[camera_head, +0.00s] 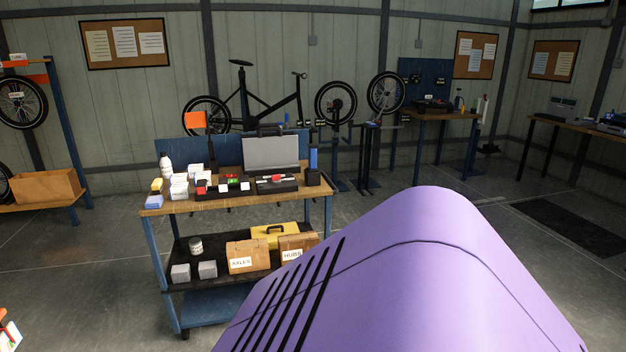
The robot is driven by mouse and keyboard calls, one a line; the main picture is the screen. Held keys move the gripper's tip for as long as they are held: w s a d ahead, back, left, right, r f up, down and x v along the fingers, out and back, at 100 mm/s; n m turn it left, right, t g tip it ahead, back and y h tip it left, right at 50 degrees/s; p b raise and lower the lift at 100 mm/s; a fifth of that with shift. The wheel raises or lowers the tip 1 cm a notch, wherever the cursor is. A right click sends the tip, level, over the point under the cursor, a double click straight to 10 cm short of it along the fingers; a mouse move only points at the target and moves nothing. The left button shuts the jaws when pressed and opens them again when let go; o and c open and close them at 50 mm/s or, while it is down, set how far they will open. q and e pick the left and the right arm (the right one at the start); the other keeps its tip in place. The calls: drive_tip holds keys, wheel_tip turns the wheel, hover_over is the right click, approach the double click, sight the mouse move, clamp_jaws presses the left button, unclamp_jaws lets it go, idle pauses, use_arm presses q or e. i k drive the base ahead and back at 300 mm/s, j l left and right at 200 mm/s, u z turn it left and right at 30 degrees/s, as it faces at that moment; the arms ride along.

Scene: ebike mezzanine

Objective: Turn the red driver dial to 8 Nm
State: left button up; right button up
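On the top of a blue-legged workbench (236,199), left of centre, a small red item (201,187) sits in a dark tray near white boxes. A second dark holder further right carries another small red item (276,178). Both are too small to tell which, if either, is the red driver. No dial or Nm marking can be read. Neither of my grippers is in view.
A grey open case lid (271,153) stands at the back of the bench top. Another wooden-topped bench (438,115) stands at the back right. Open grey floor lies left of the near bench.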

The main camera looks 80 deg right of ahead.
sight(275, 179)
drive_tip(key=z, duration=2.4)
drive_tip(key=i+z, duration=0.15)
drive_tip(key=i, duration=1.05)
